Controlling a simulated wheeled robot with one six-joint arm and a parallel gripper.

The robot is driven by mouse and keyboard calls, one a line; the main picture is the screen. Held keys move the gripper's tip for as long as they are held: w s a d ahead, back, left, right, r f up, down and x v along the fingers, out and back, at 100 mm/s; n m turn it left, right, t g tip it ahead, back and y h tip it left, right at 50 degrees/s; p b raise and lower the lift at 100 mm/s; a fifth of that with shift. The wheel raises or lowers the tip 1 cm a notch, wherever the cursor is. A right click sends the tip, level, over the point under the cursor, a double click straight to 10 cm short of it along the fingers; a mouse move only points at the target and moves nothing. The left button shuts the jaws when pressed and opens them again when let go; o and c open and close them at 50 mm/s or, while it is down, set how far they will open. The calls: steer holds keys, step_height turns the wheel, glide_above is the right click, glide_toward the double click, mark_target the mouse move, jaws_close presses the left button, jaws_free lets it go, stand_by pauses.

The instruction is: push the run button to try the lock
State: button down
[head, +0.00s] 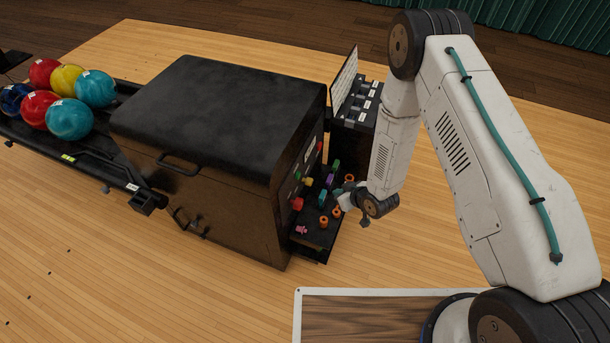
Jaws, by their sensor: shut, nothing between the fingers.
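A large black machine cabinet (220,125) stands at the centre. Its right side is a panel carrying a red part (297,204), a yellow part (307,181) and another small red part near the top. I cannot tell which of these, if any, is the run button; labels are too small to read. My gripper (342,197) is shut and empty, in front of the panel and above the black shelf (313,240) at its foot. Its fingertips are small and partly lost among the coloured parts, so I cannot tell whether they touch anything.
Orange rings (323,222), a pink piece (301,230) and green and purple pieces lie on the shelf. A black rack (357,120) with labelled slots stands behind. Bowling balls (70,119) rest on a rack at left.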

mark_target(298, 175)
steer(key=shift+w+a+r+t+y, duration=0.25)
steer(key=shift+w+a+r, duration=0.1)
steer(key=shift+a+r, duration=0.2)
steer(key=shift+w+a+r+t+y, duration=0.15)
steer(key=shift+w+a+r+t, duration=0.15)
steer(key=shift+a+r, duration=0.15)
steer(key=w+a, duration=0.3)
steer(key=a, duration=0.5)
stand_by(1.0)
stand_by(0.7)
steer(key=shift+a, duration=0.35)
